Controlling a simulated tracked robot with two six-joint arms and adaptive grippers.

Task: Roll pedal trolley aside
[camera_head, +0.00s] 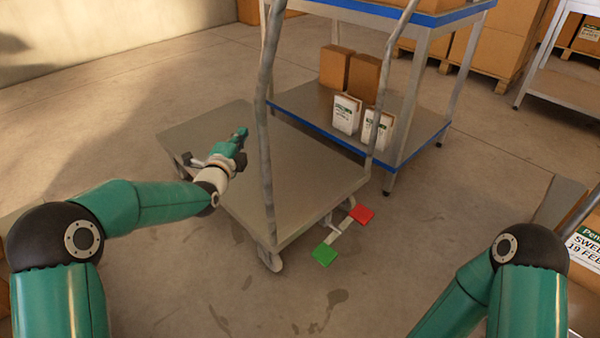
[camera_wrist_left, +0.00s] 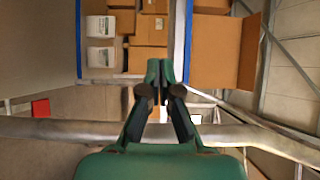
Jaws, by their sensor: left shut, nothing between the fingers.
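The pedal trolley has a flat grey deck (camera_head: 300,185) on casters, with a tall tubular handle (camera_head: 266,120) rising on its right side. At its near right end is a foot pedal with a green pad (camera_head: 325,254) and a red pad (camera_head: 361,214). My left gripper (camera_head: 240,135) is shut and empty above the deck, just left of the handle's near upright in the picture. In the left wrist view the shut fingers (camera_wrist_left: 160,72) show, with a grey tube (camera_wrist_left: 60,130) crossing behind them. My right gripper is out of view.
A blue-edged shelf table (camera_head: 400,125) with boxes and cartons stands close behind the trolley. Stacked boxes on pallets (camera_head: 500,50) and another rack (camera_head: 560,85) are farther back. The floor left and in front of the trolley is mostly clear.

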